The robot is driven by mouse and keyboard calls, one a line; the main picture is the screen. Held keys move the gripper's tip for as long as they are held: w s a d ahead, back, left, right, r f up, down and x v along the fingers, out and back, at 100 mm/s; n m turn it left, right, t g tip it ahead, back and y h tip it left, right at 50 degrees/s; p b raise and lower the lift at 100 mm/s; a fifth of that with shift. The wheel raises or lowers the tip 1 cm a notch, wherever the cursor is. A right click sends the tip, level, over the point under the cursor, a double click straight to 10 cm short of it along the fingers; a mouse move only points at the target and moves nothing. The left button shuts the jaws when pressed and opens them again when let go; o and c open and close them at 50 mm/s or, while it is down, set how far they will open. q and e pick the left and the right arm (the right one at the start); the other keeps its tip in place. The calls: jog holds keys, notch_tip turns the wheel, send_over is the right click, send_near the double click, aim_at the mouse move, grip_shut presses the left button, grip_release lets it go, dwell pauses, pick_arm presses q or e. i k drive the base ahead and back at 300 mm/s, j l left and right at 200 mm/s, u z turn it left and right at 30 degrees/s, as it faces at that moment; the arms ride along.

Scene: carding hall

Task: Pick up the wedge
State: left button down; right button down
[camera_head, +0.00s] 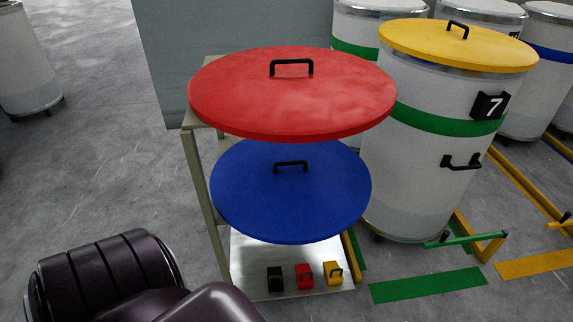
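Three small blocks with dark handles sit in a row on a pale low shelf (305,255): a black one (274,280), a red one (304,277) and a yellow one (333,273). They may be wedges, but they are too small to tell for sure, and which one the task means does not show. My dark arm link (105,275) fills the lower left corner. Neither of my grippers is in view.
A red round lid (290,100) and a blue round lid (290,205) lie on a rack above the blocks. A white can (415,160) numbered 7, with a yellow lid (455,50), stands to the right. Floor rails (485,240) run beside it.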

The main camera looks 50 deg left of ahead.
aim_at(304, 270)
jog(key=u, duration=1.25)
jog(key=j+z, duration=0.1)
jog(key=j, duration=0.3)
jog(key=k+j, duration=0.1)
jog(key=j, duration=0.25)
jog(key=z, duration=0.05)
